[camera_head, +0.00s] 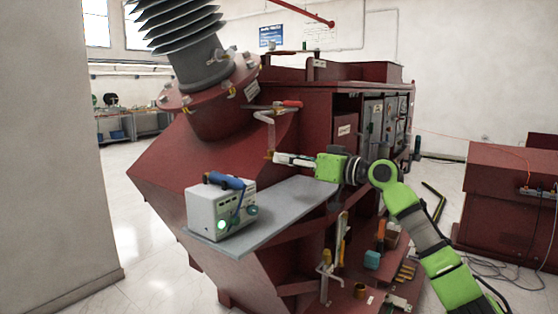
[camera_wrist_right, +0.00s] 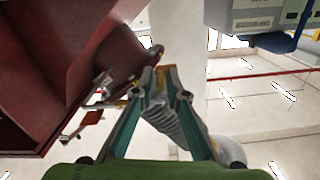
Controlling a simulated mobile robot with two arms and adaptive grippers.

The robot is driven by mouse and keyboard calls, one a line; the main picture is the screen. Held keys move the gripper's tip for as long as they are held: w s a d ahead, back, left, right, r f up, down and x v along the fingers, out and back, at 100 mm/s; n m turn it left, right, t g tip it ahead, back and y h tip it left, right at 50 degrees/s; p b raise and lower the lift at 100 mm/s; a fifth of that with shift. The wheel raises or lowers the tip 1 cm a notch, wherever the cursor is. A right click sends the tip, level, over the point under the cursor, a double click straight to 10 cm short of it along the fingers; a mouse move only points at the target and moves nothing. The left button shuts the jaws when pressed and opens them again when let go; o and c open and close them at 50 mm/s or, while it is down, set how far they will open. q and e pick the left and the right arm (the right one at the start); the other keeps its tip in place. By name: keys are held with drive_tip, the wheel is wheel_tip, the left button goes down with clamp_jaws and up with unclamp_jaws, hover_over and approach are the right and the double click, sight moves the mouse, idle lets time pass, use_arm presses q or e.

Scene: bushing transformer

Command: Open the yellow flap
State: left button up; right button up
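My right gripper (camera_head: 279,159) points left at the side of the dark red transformer tank, just above the grey shelf. Its fingers look drawn together in the right wrist view (camera_wrist_right: 160,77). A yellowish patch shows at their tips there, but I cannot tell whether it is a pad or a separate thing. A bent pipe with a red lever (camera_head: 291,104) comes down close to the fingertips; contact is unclear. A narrow upright yellow piece (camera_head: 343,224) stands lower down, below my right forearm and apart from the gripper. No flap is clearly recognisable. My left gripper is not in view.
A white instrument box (camera_head: 207,212) with a blue handle stands on the grey shelf (camera_head: 292,205). The ribbed grey bushing (camera_head: 190,50) leans above the tank (camera_head: 165,165). Loose parts, including a teal block (camera_head: 372,260), lie on the lower ledge. A red cabinet (camera_head: 495,205) stands right.

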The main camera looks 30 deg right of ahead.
drive_tip(key=shift+s, duration=0.1)
clamp_jaws()
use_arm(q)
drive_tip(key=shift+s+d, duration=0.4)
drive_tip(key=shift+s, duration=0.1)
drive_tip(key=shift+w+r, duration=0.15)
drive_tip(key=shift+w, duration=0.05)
